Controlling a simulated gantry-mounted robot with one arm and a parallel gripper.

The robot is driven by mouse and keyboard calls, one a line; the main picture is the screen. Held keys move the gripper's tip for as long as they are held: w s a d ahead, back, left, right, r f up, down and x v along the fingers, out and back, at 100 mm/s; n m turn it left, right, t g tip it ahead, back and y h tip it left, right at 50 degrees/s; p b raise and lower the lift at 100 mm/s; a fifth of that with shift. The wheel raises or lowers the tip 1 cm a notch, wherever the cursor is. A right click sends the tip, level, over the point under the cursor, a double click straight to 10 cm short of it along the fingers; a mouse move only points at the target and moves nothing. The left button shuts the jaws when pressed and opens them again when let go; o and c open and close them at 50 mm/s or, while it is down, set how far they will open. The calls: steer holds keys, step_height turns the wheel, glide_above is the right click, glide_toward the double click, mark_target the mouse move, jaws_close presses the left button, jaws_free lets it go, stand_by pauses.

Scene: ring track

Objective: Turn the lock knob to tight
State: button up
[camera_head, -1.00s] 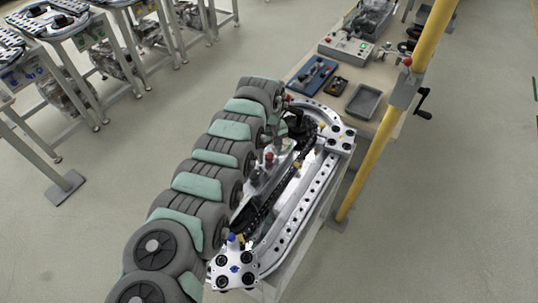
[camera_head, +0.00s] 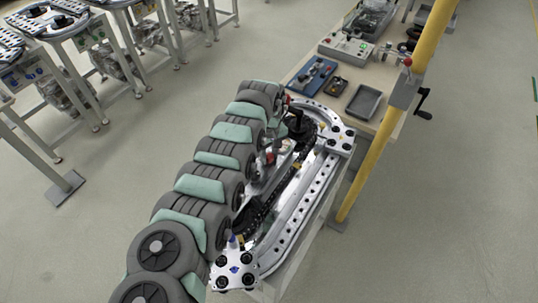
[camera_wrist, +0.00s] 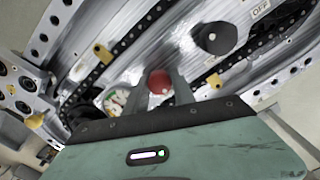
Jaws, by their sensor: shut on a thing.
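In the wrist view, a round red knob (camera_wrist: 160,82), which appears to be the lock knob, sits on the silver track plate. My gripper (camera_wrist: 163,86) is shut on it, with one grey finger on each side. The knob's pointer and any tight or loose marking cannot be made out. In the head view, a small red knob (camera_head: 270,158) shows beside my arm at the inner side of the ring track (camera_head: 312,187). My arm hides part of this area, and the fingers cannot be made out there.
A black knob (camera_wrist: 215,37) stands beside the red one, near an "OFF" label (camera_wrist: 261,9). A small round gauge (camera_wrist: 115,98) lies left of my fingers. A dark chain (camera_wrist: 125,42) runs along the track. A yellow post (camera_head: 385,130) and a bench with a grey tray (camera_head: 365,102) stand beyond.

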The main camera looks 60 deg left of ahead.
jaws_close()
steer(key=shift+r+m+p, duration=0.15)
steer(key=shift+m+p, duration=0.15)
steer(key=shift+r+m+p, duration=0.1)
steer(key=shift+m+p, duration=0.7)
steer(key=shift+p, duration=0.05)
steer(key=m+p, duration=0.2)
steer(key=m, duration=0.7)
steer(key=shift+w+m, duration=0.1)
steer(key=shift+m, duration=0.3)
steer(key=m, duration=0.4)
steer(key=shift+m, duration=0.4)
steer(key=o, duration=1.1)
jaws_free()
steer(key=shift+d+f, duration=0.1)
steer(key=shift+f, duration=0.1)
steer(key=shift+c, duration=0.2)
